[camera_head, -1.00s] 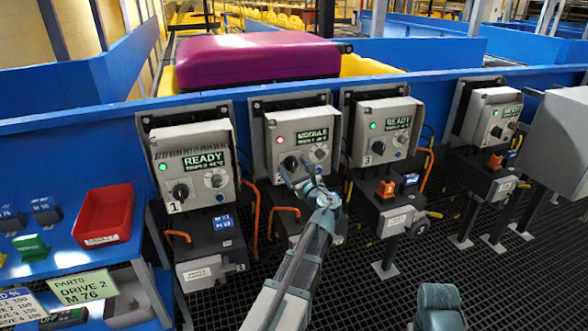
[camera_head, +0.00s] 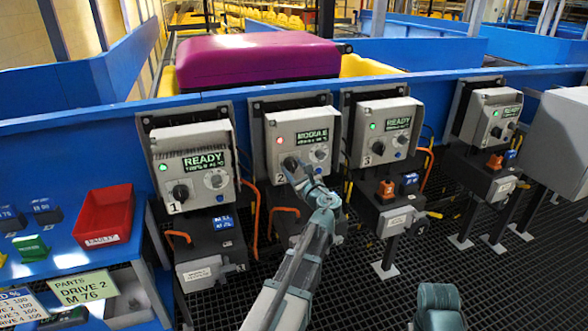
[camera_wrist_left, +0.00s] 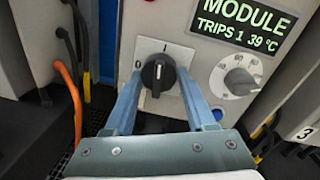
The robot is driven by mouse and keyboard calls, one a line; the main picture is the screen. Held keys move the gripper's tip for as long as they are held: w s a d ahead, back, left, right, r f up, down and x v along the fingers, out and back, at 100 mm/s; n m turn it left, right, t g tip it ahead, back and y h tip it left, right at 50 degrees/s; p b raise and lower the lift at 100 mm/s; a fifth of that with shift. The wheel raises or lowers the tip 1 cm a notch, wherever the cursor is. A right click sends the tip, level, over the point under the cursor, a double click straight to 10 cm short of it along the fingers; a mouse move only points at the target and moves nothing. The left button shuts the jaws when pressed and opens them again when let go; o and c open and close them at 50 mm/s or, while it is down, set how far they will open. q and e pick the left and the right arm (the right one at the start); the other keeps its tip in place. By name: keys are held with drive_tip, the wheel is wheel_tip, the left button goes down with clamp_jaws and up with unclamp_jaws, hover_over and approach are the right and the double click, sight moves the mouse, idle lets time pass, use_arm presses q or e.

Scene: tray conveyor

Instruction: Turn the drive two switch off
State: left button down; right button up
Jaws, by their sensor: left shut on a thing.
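The drive two box (camera_head: 303,140) is grey, with a lit red lamp and a display reading MODULE. Its switch (camera_head: 290,163) is a black round knob on the lower left of the face. In the left wrist view the knob (camera_wrist_left: 158,74) stands on a pale plate, its grip bar roughly upright. My left gripper (camera_head: 296,170) is at the switch; in the wrist view its blue fingers (camera_wrist_left: 160,84) lie on either side of the knob, shut on it. The fingertips partly hide the knob in the head view. My right gripper is out of view.
Drive one box (camera_head: 192,160) and drive three box (camera_head: 385,130) stand on either side, both with green lamps and READY displays. A pale dial (camera_wrist_left: 236,80) sits right of the switch. A red bin (camera_head: 104,215) is on the left blue bench. A purple suitcase (camera_head: 255,60) lies behind.

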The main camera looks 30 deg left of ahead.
use_arm(q)
drive_tip(key=n, duration=0.4)
drive_tip(key=shift+r+h+p, duration=0.15)
drive_tip(key=shift+h+p, duration=0.15)
drive_tip(key=shift+p, duration=0.05)
drive_tip(key=n, duration=0.4)
drive_tip(key=shift+n+p, duration=0.3)
drive_tip(key=shift+p, duration=0.05)
drive_tip(key=n, duration=0.4)
drive_tip(key=shift+r+h, duration=0.1)
drive_tip(key=shift+h, duration=0.2)
drive_tip(key=shift+n+p, duration=0.3)
drive_tip(key=shift+n, duration=1.4)
drive_tip(key=shift+t, duration=0.3)
drive_tip(key=shift+s, duration=0.1)
drive_tip(key=shift+c, duration=1.1)
unclamp_jaws()
drive_tip(key=shift+d+r, duration=0.1)
